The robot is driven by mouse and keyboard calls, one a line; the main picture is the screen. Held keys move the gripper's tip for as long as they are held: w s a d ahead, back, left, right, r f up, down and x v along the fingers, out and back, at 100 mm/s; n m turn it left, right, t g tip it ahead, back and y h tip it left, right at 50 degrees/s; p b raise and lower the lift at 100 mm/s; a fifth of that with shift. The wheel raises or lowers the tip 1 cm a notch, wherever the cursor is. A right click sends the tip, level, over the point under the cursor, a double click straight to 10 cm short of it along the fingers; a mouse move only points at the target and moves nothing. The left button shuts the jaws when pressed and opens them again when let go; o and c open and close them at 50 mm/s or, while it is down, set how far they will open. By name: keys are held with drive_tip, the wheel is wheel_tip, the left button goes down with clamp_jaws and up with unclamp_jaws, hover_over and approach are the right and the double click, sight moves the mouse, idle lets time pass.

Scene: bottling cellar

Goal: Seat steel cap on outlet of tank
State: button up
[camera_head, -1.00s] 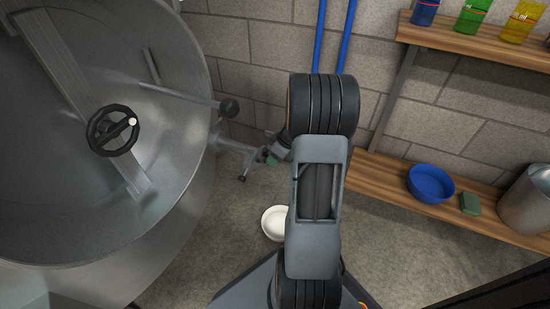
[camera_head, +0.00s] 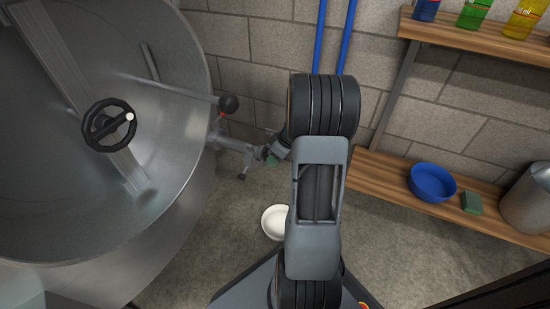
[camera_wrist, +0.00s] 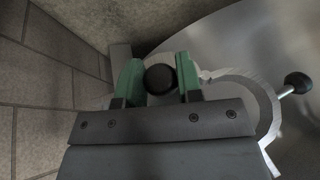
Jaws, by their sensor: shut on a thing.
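The steel tank (camera_head: 185,190) fills the left of the head view. Its outlet pipe (camera_head: 226,143) juts from its side toward the right. My gripper (camera_head: 268,154) is close to the outlet's end, partly hidden behind my arm. In the wrist view, my gripper's green fingers (camera_wrist: 160,82) are shut on a round piece with a dark face, probably the cap (camera_wrist: 160,79). Its steel is not clear to see. I cannot tell whether it touches the outlet.
A curved metal band (camera_wrist: 268,100) with a black-knobbed handle (camera_wrist: 298,83) lies right of the fingers. A lever with a black knob (camera_head: 229,103) sticks out above the outlet. A white bowl (camera_head: 275,222) is on the floor. A shelf (camera_head: 382,172) stands right, with a blue bowl (camera_head: 432,182).

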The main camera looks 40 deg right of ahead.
drive_tip(key=o, duration=1.1)
drive_tip(key=shift+c, duration=0.2)
drive_tip(key=p+v, duration=0.5)
drive_tip(key=v, duration=0.8)
drive_tip(key=shift+d+r, duration=0.2)
drive_tip(key=shift+r, duration=0.15)
drive_tip(key=shift+s+a, duration=0.15)
drive_tip(key=shift+s, duration=0.05)
